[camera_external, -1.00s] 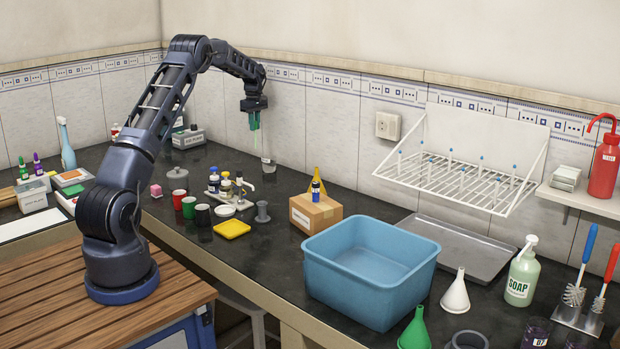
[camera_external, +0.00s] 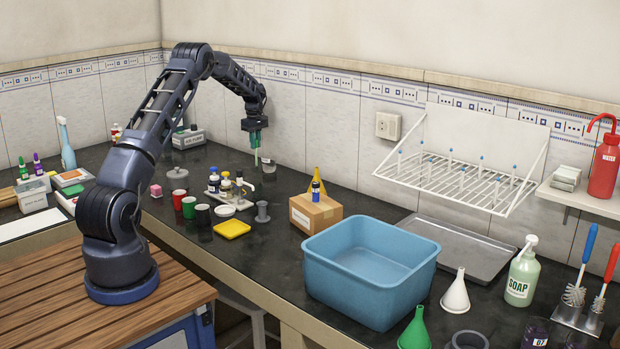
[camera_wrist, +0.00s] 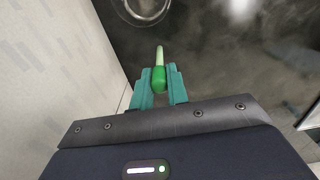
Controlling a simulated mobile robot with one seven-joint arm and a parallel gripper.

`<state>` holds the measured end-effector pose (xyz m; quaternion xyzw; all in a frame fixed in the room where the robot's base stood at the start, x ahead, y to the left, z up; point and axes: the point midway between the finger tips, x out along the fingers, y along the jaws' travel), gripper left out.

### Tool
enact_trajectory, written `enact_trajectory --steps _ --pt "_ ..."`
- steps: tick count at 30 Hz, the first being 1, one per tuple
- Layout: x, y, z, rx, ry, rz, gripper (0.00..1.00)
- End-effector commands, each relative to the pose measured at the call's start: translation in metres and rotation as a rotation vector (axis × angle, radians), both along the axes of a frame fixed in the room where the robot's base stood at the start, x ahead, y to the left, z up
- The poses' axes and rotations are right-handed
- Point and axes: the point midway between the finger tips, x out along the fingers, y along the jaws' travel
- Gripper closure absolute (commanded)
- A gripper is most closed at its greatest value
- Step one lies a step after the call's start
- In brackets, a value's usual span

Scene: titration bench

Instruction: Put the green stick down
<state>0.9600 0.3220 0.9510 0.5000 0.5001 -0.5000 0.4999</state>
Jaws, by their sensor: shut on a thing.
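My gripper (camera_external: 255,141) points down over the back of the dark bench (camera_external: 281,231), near the tiled wall. In the wrist view its teal fingers (camera_wrist: 159,86) are shut on the green stick (camera_wrist: 159,76), which has a rounded dark green end and a pale green shaft. In the external view the stick's pale lower part (camera_external: 256,157) hangs upright below the fingers, above the bench top. A clear glass vessel (camera_external: 268,165) stands just right of the stick; its round rim also shows in the wrist view (camera_wrist: 142,21).
Red, green and black cups (camera_external: 189,207), a tray of small bottles and a yellow dish (camera_external: 232,229) stand nearer the front. A cardboard box (camera_external: 316,213) and a blue tub (camera_external: 370,270) are to the right. The tiled wall is close behind my gripper.

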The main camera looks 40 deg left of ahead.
Motion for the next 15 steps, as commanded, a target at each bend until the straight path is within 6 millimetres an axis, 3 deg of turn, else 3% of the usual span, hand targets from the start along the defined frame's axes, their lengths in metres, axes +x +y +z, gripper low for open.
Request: enact_trajectory --steps 3,4,7,15 --pt "0.0000 -0.0003 -0.0028 0.000 0.001 0.000 1.00" --pt "0.0001 -0.0003 -0.0031 0.000 0.000 0.000 0.82" --pt "0.0001 -0.0002 -0.0027 0.000 0.000 0.000 0.63" --pt "0.0001 -0.0001 -0.0023 0.000 0.000 0.000 0.62"
